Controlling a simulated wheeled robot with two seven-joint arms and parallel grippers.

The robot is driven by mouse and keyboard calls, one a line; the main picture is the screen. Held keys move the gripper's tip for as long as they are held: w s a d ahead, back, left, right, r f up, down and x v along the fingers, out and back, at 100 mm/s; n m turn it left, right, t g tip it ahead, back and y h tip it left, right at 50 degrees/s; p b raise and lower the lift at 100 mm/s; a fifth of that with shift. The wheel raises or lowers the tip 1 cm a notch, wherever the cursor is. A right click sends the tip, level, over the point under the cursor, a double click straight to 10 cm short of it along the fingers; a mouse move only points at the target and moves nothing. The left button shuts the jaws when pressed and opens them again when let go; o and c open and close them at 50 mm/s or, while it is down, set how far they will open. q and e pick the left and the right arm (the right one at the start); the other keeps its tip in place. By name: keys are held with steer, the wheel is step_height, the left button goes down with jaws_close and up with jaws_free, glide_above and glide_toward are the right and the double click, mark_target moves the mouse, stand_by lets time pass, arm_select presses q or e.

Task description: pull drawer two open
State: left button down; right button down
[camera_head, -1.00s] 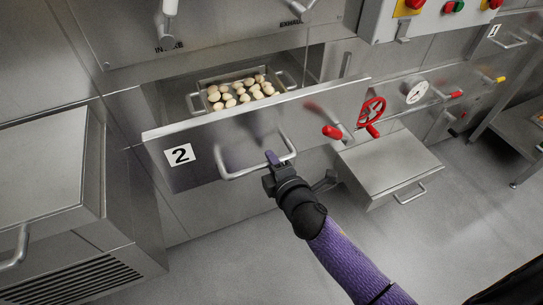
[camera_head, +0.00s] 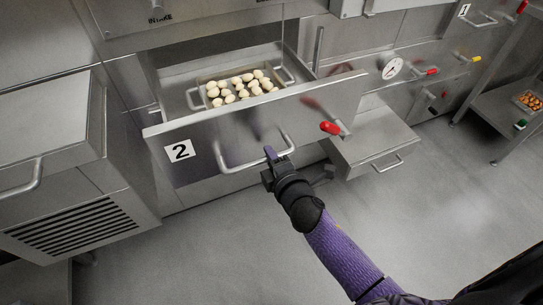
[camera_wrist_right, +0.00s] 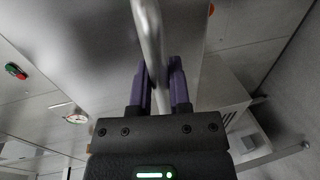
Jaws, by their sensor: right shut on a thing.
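Drawer two (camera_head: 215,140) is a steel drawer with a "2" label (camera_head: 180,151) on the left of its front. It stands pulled out from the cabinet. Its bar handle (camera_head: 235,168) spans the lower middle of the front. My right gripper (camera_head: 272,160) is at the right end of this handle. In the right wrist view the purple fingers (camera_wrist_right: 160,88) are shut on the handle bar (camera_wrist_right: 149,40), one on each side. Inside the drawer is a tray (camera_head: 203,92) of pale round pieces (camera_head: 240,87). My left gripper is not in view.
A steel unit with a vent (camera_head: 75,225) stands at the left. A red-knobbed lever (camera_head: 330,128) and a lower steel box with a handle (camera_head: 370,145) are right of the drawer. The floor (camera_head: 220,250) in front is clear.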

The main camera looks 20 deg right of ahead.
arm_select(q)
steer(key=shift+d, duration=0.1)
arm_select(e)
steer(key=c, duration=0.6)
jaws_free()
arm_select(q)
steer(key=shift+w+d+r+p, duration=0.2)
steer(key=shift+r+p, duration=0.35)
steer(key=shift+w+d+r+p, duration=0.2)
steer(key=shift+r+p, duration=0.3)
steer(key=shift+p, duration=0.05)
arm_select(e)
steer(key=v, duration=0.9)
steer(key=shift+s, duration=0.4)
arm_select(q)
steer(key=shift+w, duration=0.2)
